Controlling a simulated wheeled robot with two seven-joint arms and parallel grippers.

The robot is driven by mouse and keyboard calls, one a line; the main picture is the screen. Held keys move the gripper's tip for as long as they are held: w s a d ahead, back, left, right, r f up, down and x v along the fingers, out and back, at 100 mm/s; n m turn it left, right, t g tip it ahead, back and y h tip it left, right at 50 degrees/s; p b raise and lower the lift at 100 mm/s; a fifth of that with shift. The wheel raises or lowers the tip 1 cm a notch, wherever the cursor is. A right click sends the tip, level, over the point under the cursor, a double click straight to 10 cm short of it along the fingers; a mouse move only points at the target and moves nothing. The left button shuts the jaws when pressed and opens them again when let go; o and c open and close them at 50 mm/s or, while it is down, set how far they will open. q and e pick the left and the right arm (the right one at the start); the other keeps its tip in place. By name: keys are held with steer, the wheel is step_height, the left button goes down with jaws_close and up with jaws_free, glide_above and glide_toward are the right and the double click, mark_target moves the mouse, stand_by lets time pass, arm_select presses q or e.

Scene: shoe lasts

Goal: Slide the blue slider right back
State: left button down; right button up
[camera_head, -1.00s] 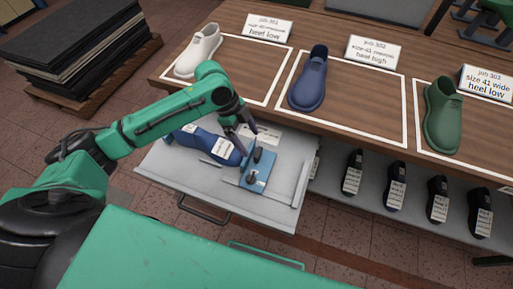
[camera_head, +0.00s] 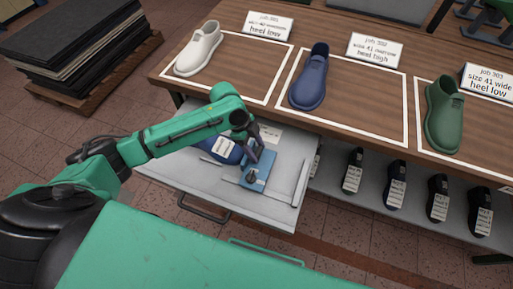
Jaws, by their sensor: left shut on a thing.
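The blue slider (camera_head: 256,185) is a flat plate with dark raised parts, lying in the pulled-out grey drawer (camera_head: 178,170), right of the drawer's middle. My left gripper (camera_head: 256,160) is down at the slider, shut on its upper dark knob, which the fingers mostly hide. A second dark part shows nearer the drawer front. A blue shoe last (camera_head: 221,152) with a white label lies in the drawer left of the slider, partly behind my left arm. My right gripper is not in view.
A thin rail (camera_head: 301,184) runs along the drawer's right side. Above is the wooden bench (camera_head: 345,125) with a white, a blue and a green shoe in outlined areas. Several dark labelled lasts stand on the shelf (camera_head: 330,185) at right. A dark stack (camera_head: 75,45) stands at far left.

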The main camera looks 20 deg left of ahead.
arm_select(q)
steer(key=d, duration=0.3)
steer(key=d+p, duration=0.1)
steer(key=d, duration=0.5)
steer(key=shift+s, duration=0.3)
steer(key=c, duration=0.6)
jaws_free()
steer(key=o, duration=0.4)
steer(key=shift+r, duration=0.1)
steer(key=shift+o, duration=0.2)
steer(key=shift+d, duration=0.1)
steer(key=v, duration=1.4)
steer(key=shift+r, duration=0.2)
